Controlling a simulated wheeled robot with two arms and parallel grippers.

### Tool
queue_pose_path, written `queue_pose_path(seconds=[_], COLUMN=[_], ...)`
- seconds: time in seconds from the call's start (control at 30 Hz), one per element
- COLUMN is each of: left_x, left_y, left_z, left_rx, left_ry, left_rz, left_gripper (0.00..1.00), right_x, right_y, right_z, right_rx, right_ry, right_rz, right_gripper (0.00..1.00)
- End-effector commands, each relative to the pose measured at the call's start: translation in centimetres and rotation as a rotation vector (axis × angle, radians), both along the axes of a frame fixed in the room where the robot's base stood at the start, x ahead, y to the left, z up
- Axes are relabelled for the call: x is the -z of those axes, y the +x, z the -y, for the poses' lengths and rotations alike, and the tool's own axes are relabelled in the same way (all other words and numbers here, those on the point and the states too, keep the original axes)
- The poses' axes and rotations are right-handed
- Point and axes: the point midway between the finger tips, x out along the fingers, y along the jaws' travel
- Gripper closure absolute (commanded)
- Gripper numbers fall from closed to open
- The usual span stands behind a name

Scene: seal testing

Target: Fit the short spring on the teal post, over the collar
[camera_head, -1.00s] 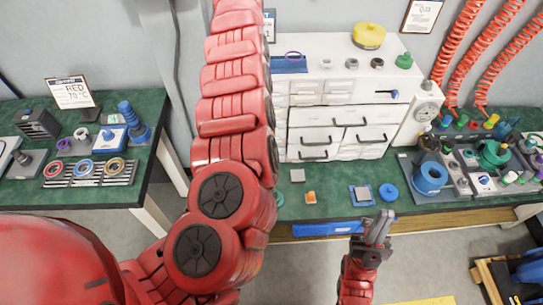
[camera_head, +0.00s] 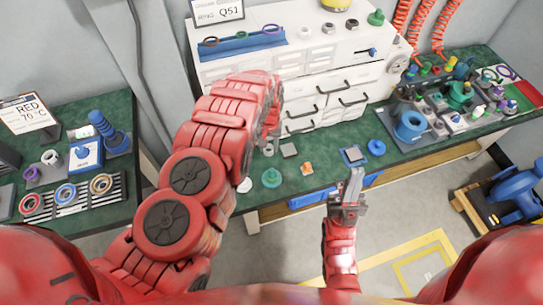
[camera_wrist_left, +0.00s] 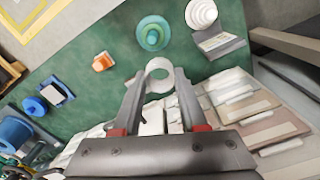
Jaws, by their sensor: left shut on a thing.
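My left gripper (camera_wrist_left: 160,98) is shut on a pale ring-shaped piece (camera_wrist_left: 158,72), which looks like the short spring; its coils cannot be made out. In the head view the left arm reaches over the green bench by the white drawer cabinet, and its fingers are mostly hidden. A teal round piece, seemingly the teal post with its collar (camera_wrist_left: 152,34), stands on the bench apart from the held ring; it also shows in the head view (camera_head: 271,178). My right gripper (camera_head: 354,185) hangs at the bench's front edge; its finger gap is unclear.
A white stepped piece (camera_wrist_left: 201,14) and a grey block (camera_wrist_left: 220,44) are near the teal piece. An orange piece (camera_head: 307,168), a blue tray with a grey plate (camera_head: 354,155) and a blue disc (camera_head: 376,147) lie rightward. The drawer cabinet (camera_head: 325,95) stands behind.

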Motion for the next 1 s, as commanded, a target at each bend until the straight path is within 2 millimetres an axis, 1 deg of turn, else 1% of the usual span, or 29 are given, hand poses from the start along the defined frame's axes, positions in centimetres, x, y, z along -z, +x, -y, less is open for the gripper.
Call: queue_pose_path(seconds=[0.03, 0.1, 0.2, 0.47, 0.57, 0.67, 1.0], left_x=[1.1, 2.2, 3.0, 4.4, 4.2, 4.5, 7.0], left_y=[-0.9, -1.7, -2.4, -2.3, -2.3, -2.3, -2.5], left_z=[0.3, 0.7, 1.0, 1.1, 1.1, 1.0, 0.9], left_rx=[-0.003, -0.006, -0.011, -0.012, -0.012, -0.012, -0.013], left_ry=[0.0, 0.0, -0.001, -0.001, -0.001, -0.001, 0.0], left_rz=[-0.002, 0.0, 0.002, 0.005, 0.006, 0.006, 0.004], left_gripper=[1.0, 1.0, 1.0, 1.0, 1.0, 1.0, 1.0], right_x=[0.0, 0.0, 0.1, 0.9, 0.7, 0.9, 2.3], right_y=[0.0, 0.0, 0.0, 0.0, 0.0, 0.0, 0.0], right_z=[0.0, 0.0, 0.0, 0.0, 0.0, 0.0, 0.0], right_rx=[0.0, 0.0, 0.0, 0.0, 0.0, 0.0, 0.0], right_ry=[0.0, 0.0, 0.0, 0.0, 0.0, 0.0, 0.0], right_rz=[0.0, 0.0, 0.0, 0.0, 0.0, 0.0, 0.0], right_gripper=[1.0, 1.0, 1.0, 1.0, 1.0, 1.0, 1.0])
